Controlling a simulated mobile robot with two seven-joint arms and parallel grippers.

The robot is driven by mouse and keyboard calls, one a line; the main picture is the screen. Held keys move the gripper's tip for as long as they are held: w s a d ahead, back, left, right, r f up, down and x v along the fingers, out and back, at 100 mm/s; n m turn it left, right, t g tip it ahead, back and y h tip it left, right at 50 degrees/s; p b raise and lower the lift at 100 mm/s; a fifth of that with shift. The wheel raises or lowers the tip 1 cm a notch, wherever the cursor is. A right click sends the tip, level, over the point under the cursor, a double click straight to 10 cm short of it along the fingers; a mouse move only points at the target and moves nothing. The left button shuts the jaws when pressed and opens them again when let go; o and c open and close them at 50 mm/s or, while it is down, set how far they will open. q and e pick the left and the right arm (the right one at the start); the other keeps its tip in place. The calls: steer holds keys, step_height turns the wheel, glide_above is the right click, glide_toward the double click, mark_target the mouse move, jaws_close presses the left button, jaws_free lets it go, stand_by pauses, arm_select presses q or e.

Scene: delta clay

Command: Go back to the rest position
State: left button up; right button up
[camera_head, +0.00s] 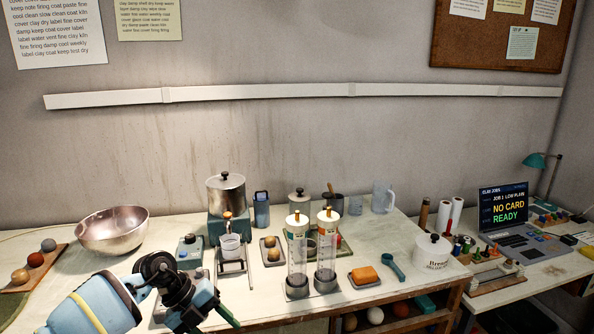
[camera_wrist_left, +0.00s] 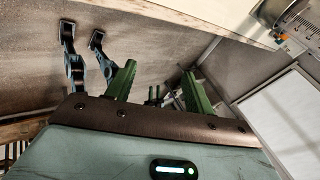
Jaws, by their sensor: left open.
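My left arm comes in from the lower left of the head view, over the front edge of the workbench (camera_head: 265,311). In the left wrist view my left gripper (camera_wrist_left: 158,84) shows two green fingers, spread wide apart. I see nothing held between them. A small dark shape shows beyond the gap, and I cannot tell what it is. My right gripper is in neither view.
A metal bowl (camera_head: 112,229) and a tray with balls (camera_head: 36,267) stand left.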

arm_select(q)
steer(key=s+d+f+n+t+h, duration=0.1)
steer(key=s+d+n+t+h, duration=0.2)
steer(key=s+d+h, duration=0.3)
steer(key=s+d+n+t+h, duration=0.3)
steer(key=d+h, duration=0.2)
steer(key=d, duration=0.3)
steer(key=s+a+f+n+t+y, duration=0.7)
steer(key=a+f+n+t+y, duration=0.35)
steer(key=n, duration=0.65)
steer(key=s+a+f+n+g+y, duration=0.2)
steer(key=s+f, duration=0.3)
steer(key=s, duration=0.3)
steer(key=s+a+f+n+g+y, duration=0.3)
steer(key=s+a+f+n+g, duration=0.1)
steer(key=s, duration=0.4)
steer(key=shift+s+a+f+y, duration=0.3)
steer(key=shift+a+f, duration=0.25)
steer(key=shift+f, duration=0.35)
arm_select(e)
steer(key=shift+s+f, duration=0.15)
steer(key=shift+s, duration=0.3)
arm_select(q)
steer(key=shift+g, duration=0.25)
